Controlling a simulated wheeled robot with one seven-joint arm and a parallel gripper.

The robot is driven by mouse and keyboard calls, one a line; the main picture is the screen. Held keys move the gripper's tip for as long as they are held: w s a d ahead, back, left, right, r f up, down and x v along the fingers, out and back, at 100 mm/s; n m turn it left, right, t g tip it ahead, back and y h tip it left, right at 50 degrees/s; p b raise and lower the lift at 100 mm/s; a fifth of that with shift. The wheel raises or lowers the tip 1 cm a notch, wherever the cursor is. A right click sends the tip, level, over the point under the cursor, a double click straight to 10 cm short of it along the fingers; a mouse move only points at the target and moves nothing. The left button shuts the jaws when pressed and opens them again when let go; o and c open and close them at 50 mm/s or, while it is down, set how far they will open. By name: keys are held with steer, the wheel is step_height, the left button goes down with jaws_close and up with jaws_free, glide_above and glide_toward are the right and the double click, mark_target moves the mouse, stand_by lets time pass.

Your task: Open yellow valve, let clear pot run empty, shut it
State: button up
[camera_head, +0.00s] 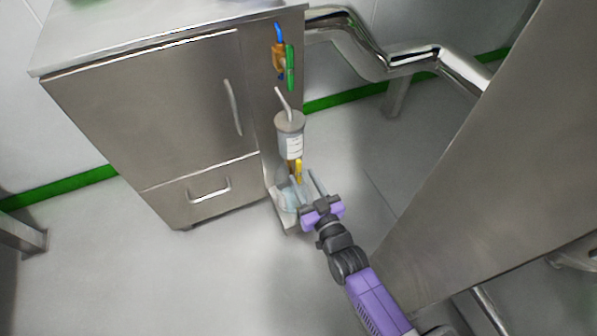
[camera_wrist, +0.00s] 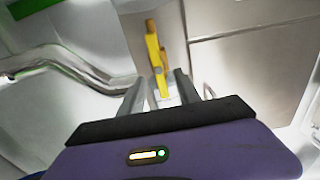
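The clear pot (camera_head: 290,140) is a grey-looking cylinder with a white label, mounted on the side of the steel cabinet. The yellow valve (camera_head: 298,171) is just below it and also shows in the wrist view (camera_wrist: 156,58), with its lever running lengthwise. My gripper (camera_head: 306,183) is open, its two fingers apart and pointing at the valve. In the wrist view (camera_wrist: 161,84) the near end of the yellow lever appears between the fingertips, with gaps on both sides. I cannot tell how much liquid is in the pot.
A pale, clear-looking vessel (camera_head: 286,200) stands below the valve, partly behind my gripper. Blue, orange and green fittings (camera_head: 283,57) hang higher on the cabinet (camera_head: 160,110). A large steel panel (camera_head: 480,150) is close on the right. Floor at lower left is clear.

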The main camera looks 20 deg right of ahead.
mark_target(300, 172)
steer(key=shift+w+b, duration=0.6)
steer(key=shift+w, duration=1.5)
steer(key=shift+c, duration=0.4)
jaws_close()
